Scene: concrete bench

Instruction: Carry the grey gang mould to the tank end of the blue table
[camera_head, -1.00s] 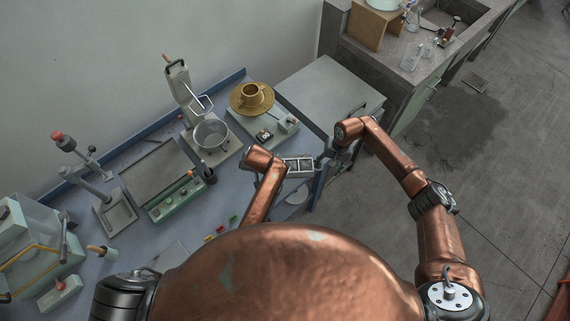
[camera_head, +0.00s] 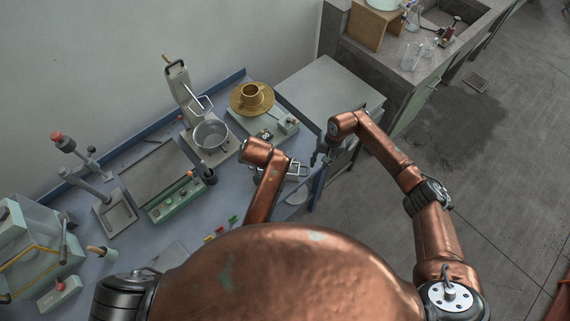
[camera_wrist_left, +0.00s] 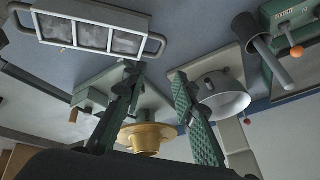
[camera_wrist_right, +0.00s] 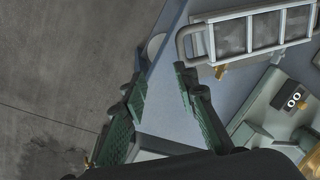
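The grey gang mould is a three-cell frame with a loop handle at each end. In the head view it (camera_head: 298,168) sits at the blue table's right end, partly hidden by my left arm. In the left wrist view the mould (camera_wrist_left: 88,36) lies beyond my open left gripper (camera_wrist_left: 154,75), whose fingers are apart and empty near one handle. In the right wrist view the mould (camera_wrist_right: 262,32) is at upper right. My right gripper (camera_wrist_right: 160,76) is open and empty, with one finger just below the near handle (camera_wrist_right: 185,44). The blue table (camera_head: 230,190) is beneath.
A grey flat-topped box (camera_head: 325,88) stands at the table's far right end. A scale with a brass dish (camera_head: 252,97) and a metal pot (camera_head: 211,134) stand behind the mould. A tray (camera_head: 155,172) and a green control box (camera_head: 178,199) are further left. Open floor lies right.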

